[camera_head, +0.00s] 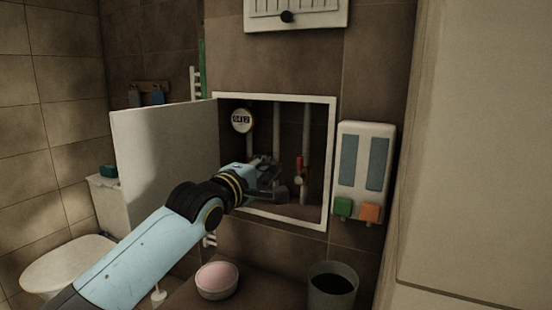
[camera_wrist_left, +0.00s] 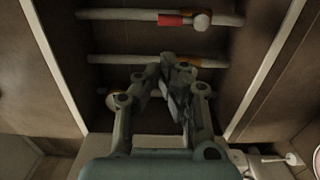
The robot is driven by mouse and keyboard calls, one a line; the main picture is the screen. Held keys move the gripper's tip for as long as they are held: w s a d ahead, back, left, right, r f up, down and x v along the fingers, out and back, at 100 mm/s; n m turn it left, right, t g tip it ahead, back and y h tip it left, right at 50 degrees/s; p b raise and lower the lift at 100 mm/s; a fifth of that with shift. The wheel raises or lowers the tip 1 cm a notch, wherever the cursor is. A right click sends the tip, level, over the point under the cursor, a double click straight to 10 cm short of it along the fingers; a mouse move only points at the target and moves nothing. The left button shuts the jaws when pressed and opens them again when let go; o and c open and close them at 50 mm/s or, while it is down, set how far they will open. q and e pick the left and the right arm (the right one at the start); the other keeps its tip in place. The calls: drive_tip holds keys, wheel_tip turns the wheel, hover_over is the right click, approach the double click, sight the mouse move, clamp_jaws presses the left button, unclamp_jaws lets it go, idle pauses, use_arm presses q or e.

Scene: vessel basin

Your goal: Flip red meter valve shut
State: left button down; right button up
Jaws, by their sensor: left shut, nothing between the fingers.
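The red valve handle (camera_head: 299,163) sits on the right-hand pipe inside the open wall box, with a pale round fitting below it. It also shows in the left wrist view as a red handle (camera_wrist_left: 176,20) along the top pipe, lying in line with that pipe. A round meter (camera_head: 242,120) with a dial is at the box's upper left. My left gripper (camera_head: 281,190) is inside the box opening, left of and below the red handle, apart from it. In the left wrist view its fingers (camera_wrist_left: 177,75) are shut and empty. My right gripper is not in view.
The box's white door (camera_head: 165,150) stands open on the left, and a white frame (camera_head: 331,160) rims the opening. A dispenser (camera_head: 364,170) hangs at right. A pink bowl (camera_head: 217,281) and a dark bin (camera_head: 333,288) stand below. A toilet (camera_head: 68,265) is at left.

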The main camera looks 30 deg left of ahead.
sight(300, 170)
use_arm(q)
drive_tip(key=w+m, duration=0.1)
drive_tip(key=w, duration=0.6)
drive_tip(key=shift+w+d, duration=0.15)
drive_tip(key=shift+d, duration=0.05)
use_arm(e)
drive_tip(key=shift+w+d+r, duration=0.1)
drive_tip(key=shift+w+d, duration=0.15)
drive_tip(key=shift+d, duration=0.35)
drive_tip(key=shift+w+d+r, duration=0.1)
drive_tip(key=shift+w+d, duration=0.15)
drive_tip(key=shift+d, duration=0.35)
use_arm(q)
drive_tip(key=shift+r+m, duration=0.2)
drive_tip(key=shift+m, duration=0.2)
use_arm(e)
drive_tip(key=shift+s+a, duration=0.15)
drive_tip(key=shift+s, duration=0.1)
use_arm(q)
drive_tip(key=shift+d, duration=0.15)
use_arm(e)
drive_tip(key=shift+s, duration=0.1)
